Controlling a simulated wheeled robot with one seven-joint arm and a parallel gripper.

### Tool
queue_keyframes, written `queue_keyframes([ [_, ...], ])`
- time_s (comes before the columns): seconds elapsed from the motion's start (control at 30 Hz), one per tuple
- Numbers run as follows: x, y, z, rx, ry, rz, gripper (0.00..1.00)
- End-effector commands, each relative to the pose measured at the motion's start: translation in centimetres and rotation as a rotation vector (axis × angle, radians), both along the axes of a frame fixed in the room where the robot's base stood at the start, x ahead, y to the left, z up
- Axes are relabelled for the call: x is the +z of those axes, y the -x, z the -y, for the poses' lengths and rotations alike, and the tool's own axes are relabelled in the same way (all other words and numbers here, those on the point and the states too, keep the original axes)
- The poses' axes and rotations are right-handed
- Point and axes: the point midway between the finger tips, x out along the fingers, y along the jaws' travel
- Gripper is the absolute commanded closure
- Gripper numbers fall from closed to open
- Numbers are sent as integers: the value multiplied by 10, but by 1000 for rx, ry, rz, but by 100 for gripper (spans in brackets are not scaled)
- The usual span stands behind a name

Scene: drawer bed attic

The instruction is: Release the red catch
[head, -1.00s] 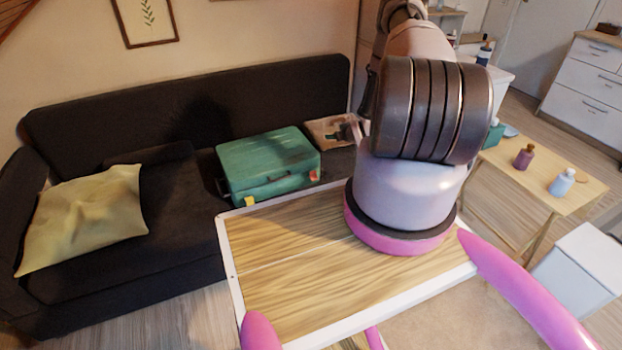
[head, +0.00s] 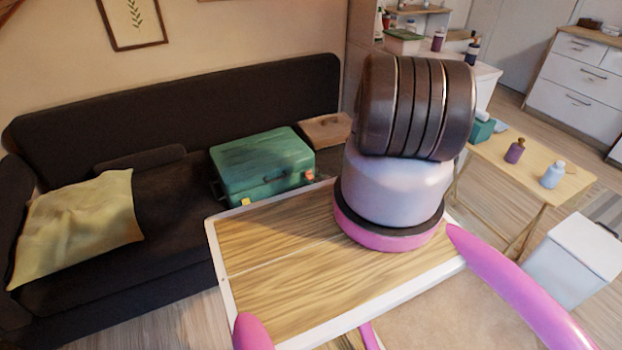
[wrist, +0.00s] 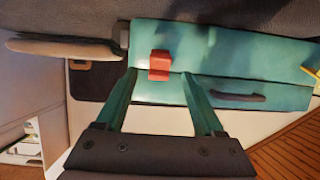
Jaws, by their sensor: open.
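The green suitcase (head: 262,165) lies on the dark sofa, its lid down. Its red catch (head: 309,175) is at the right of its front side and a yellow catch (head: 245,202) at the left. In the wrist view the red catch (wrist: 159,65) spans the seam of the suitcase (wrist: 225,50), with the dark handle (wrist: 237,97) to its right. My gripper (wrist: 159,76) is open and empty there, one finger on each side of the catch's line. I cannot tell if the fingertips touch the suitcase. In the head view my gripper is hidden behind my arm.
A side table (head: 560,185) with bottles and a white bin (head: 575,258) stand at right.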

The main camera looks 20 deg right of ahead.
Motion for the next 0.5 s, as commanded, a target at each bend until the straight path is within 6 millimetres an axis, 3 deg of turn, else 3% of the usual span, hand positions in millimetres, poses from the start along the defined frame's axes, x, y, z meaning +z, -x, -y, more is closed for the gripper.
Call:
queue_keyframes([
  [0.2,-12,-29,-2,2,1,1,30],
  [0.5,-15,-38,-2,-1,0,0,30],
])
